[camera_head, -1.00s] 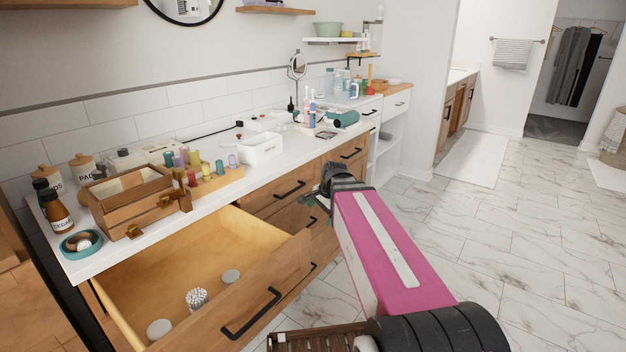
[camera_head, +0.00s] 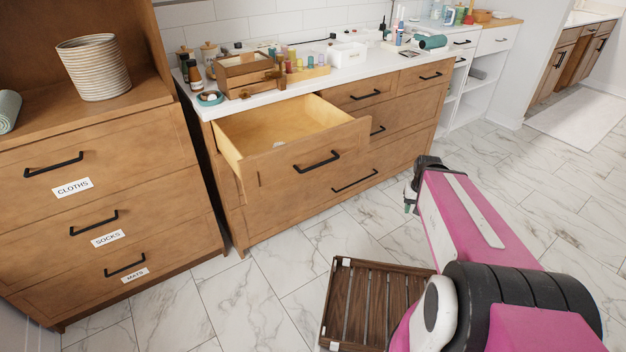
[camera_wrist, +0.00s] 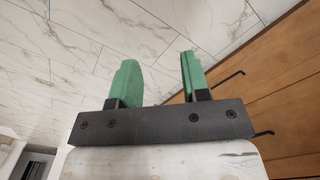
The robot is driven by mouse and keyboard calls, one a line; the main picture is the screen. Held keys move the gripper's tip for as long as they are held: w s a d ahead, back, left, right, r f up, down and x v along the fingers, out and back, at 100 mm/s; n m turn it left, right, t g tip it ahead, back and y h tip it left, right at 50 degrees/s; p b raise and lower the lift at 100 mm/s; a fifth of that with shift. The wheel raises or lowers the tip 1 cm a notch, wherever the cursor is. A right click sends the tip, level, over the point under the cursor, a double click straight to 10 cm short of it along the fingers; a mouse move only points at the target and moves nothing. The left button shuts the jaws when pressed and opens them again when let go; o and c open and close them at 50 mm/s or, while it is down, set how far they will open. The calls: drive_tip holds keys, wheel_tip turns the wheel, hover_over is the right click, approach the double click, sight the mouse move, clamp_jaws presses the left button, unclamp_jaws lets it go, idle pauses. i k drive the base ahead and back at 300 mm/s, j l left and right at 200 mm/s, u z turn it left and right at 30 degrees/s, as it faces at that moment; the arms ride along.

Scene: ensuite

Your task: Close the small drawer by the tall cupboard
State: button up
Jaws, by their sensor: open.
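An open wooden drawer (camera_head: 310,160) with a black bar handle (camera_head: 317,162) juts out from the top left of the long wooden dresser, next to the tall cupboard (camera_head: 85,190) at the left. Its pale inside shows, with a small light item in it; the front hides most of the bottom. My gripper (camera_head: 409,199) is to the right of the drawer, out over the floor, apart from it. In the wrist view its two green fingers (camera_wrist: 157,80) are spread with nothing between them. A wooden front with black handles (camera_wrist: 275,95) shows beyond them at the right.
A slatted dark wooden mat (camera_head: 370,302) lies on the marble floor in front of the dresser. The white countertop (camera_head: 345,62) holds boxes, bottles and jars. A striped basket (camera_head: 93,67) stands on the cupboard. Floor between mat and dresser is clear.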

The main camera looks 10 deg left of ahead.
sight(319, 138)
drive_tip(key=k+u, duration=0.1)
drive_tip(key=u, duration=0.35)
drive_tip(key=k+u, duration=0.1)
drive_tip(key=u, duration=0.35)
drive_tip(key=k+u, duration=0.1)
drive_tip(key=u, duration=0.3)
